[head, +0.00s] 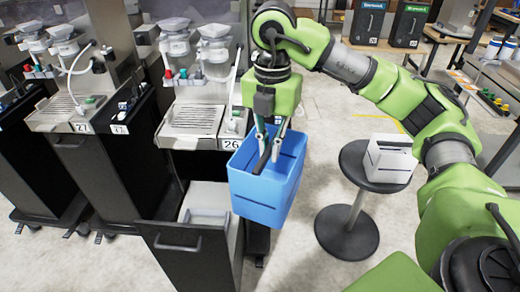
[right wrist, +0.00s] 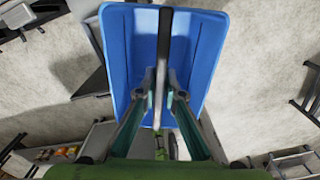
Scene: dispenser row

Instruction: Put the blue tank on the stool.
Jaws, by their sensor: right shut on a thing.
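The blue tank (head: 265,195) is an open-topped bin with a dark bar across its top. It hangs in the air in front of the dispenser marked 26, left of the stool. My right gripper (head: 271,140) is shut on the tank's bar from above; the right wrist view shows the fingers (right wrist: 161,88) on either side of the bar, with the tank (right wrist: 119,50) beneath. The stool (head: 350,165) has a round dark seat on a post with a round base. A white box with dark trim (head: 391,160) stands on its right part. My left gripper is not in view.
Dispenser 27 (head: 70,108) stands further left. Between the tank and stool the floor is clear. Tables stand at the back right.

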